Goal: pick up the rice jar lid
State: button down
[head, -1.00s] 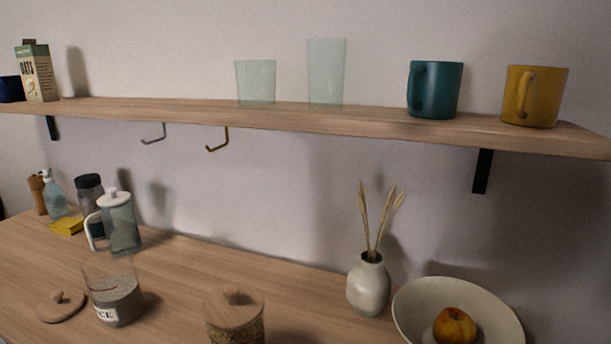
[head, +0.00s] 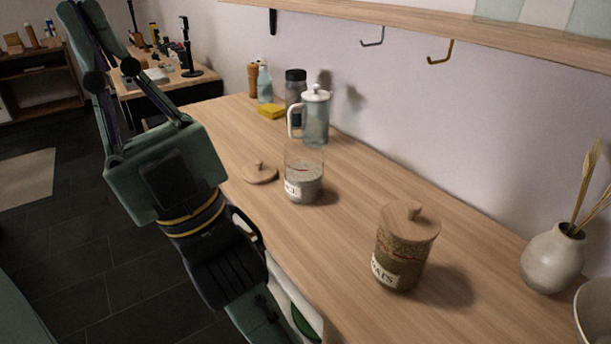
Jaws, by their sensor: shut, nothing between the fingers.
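The round wooden lid with a small knob (head: 260,174) lies flat on the wooden counter, to the left of the open glass rice jar (head: 304,183). The jar is part filled with pale contents, and its label is only partly readable. My gripper (head: 80,10) shows at the upper left, its fingers pointing up and away, shut and empty. It appears to be in front of the counter's left side, well apart from the lid. The lid is fully in view.
A lidded jar (head: 404,248) stands nearer on the counter. A glass pitcher (head: 315,118), dark-topped jar (head: 295,88), spray bottle (head: 265,84) and yellow sponge (head: 271,112) stand behind the lid. A vase (head: 552,258) is at right. A shelf with hooks runs above.

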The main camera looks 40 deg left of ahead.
aim_at(258, 171)
jog(key=u, duration=1.25)
jog(key=i+j, duration=0.1)
jog(key=j, duration=0.8)
jog(key=i+j+z, duration=0.1)
jog(key=j, duration=0.4)
jog(key=i+l, duration=0.15)
jog(key=i, duration=0.4)
jog(key=i+l+z, duration=0.1)
jog(key=i, duration=0.4)
jog(key=l, duration=0.1)
